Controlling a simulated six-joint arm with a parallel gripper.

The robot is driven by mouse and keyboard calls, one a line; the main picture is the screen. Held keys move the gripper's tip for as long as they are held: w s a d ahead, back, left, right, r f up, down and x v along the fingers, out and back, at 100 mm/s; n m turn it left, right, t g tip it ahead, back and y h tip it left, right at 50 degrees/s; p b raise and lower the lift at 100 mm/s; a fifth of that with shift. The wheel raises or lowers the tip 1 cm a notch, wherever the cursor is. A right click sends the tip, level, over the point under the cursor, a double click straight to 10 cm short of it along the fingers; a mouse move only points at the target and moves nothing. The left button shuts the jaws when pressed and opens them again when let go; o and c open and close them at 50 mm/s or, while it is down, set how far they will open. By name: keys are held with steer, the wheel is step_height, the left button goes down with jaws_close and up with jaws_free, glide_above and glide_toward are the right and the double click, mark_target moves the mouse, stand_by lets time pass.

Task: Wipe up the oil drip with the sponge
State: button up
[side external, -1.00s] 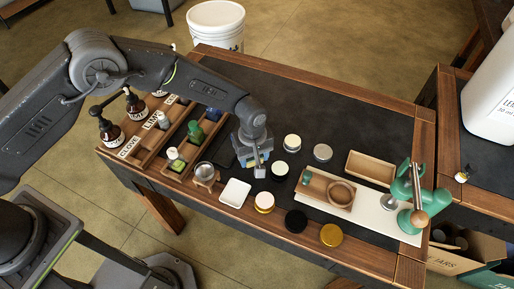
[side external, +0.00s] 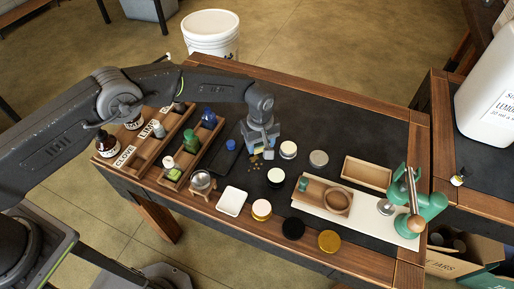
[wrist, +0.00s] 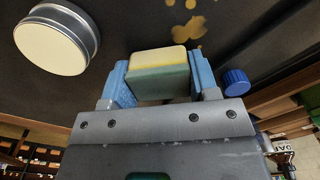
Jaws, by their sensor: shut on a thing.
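My gripper (side external: 261,150) is over the dark mat, right of the small bottle tray. In the wrist view its blue fingertips (wrist: 158,84) are shut on a sponge (wrist: 160,72), a block with a yellow top and a green lower part. The oil drip (side external: 254,163) shows as several small amber spots on the mat just in front of the gripper. In the wrist view the oil (wrist: 187,33) lies beyond the sponge, apart from it in the picture. I cannot tell whether the sponge touches the mat.
A cream-topped tin (wrist: 55,38) and a blue cap (wrist: 236,81) flank the gripper in the wrist view. Other lidded jars (side external: 275,176) stand right and in front. A wooden bottle tray (side external: 190,145) is left. A white dish (side external: 232,201) sits near the front edge.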

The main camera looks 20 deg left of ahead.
mark_target(256, 156)
steer(key=shift+s, duration=4.15)
steer(key=shift+w+f, duration=0.1)
steer(key=shift+w, duration=3.7)
steer(key=shift+w+r, duration=0.2)
steer(key=shift+w, duration=0.3)
steer(key=shift+r, duration=3.9)
steer(key=shift+s, duration=0.15)
